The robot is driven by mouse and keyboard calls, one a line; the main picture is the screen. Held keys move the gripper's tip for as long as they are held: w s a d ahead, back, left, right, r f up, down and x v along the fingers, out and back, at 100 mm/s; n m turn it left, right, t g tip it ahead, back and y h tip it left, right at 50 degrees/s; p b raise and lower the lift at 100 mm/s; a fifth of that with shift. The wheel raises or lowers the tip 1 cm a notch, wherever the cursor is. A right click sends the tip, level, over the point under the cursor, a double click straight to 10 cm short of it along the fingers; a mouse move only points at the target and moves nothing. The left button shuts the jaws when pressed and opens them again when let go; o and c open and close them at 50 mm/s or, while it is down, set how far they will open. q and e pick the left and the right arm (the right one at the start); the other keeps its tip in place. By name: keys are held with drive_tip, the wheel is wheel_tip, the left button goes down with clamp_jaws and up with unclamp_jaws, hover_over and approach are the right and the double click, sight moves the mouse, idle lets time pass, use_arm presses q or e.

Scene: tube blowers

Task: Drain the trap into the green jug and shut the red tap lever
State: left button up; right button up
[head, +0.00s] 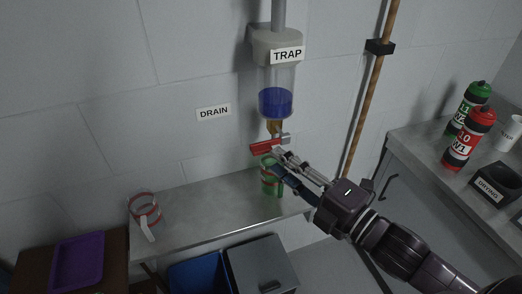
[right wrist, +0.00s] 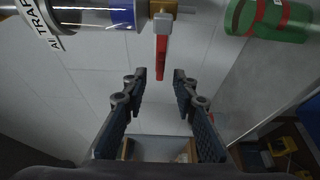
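The trap (head: 277,85) is a clear cylinder on the wall with dark blue liquid in its lower part. It also shows in the right wrist view (right wrist: 95,14). The red tap lever (head: 264,147) sticks out sideways from the brass valve (head: 273,127) below it. The green jug (head: 267,186) with red bands stands on the shelf under the valve, partly hidden by my right gripper (head: 279,160). In the right wrist view this gripper (right wrist: 160,88) is open and empty. The red lever (right wrist: 161,58) lies just beyond its fingertips. The green jug (right wrist: 290,28) is at upper right. My left gripper is not in view.
A clear red-banded jug (head: 146,211) stands at the shelf's (head: 215,212) left end. A purple tray (head: 77,262) is at lower left. Blue (head: 198,275) and grey bins are below the shelf. Red (head: 468,140) and green bottles stand on the right counter. A brown pole (head: 368,105) is right of the trap.

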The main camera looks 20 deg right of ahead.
sight(265, 153)
drive_tip(key=b+x, duration=0.1)
drive_tip(key=x, duration=0.2)
drive_tip(key=shift+w+a, duration=0.15)
drive_tip(key=shift+w, duration=0.15)
drive_tip(key=shift+p+x, duration=0.4)
drive_tip(key=shift+x, duration=0.45)
drive_tip(key=shift+w+a, duration=0.25)
drive_tip(key=shift+w, duration=0.25)
clamp_jaws()
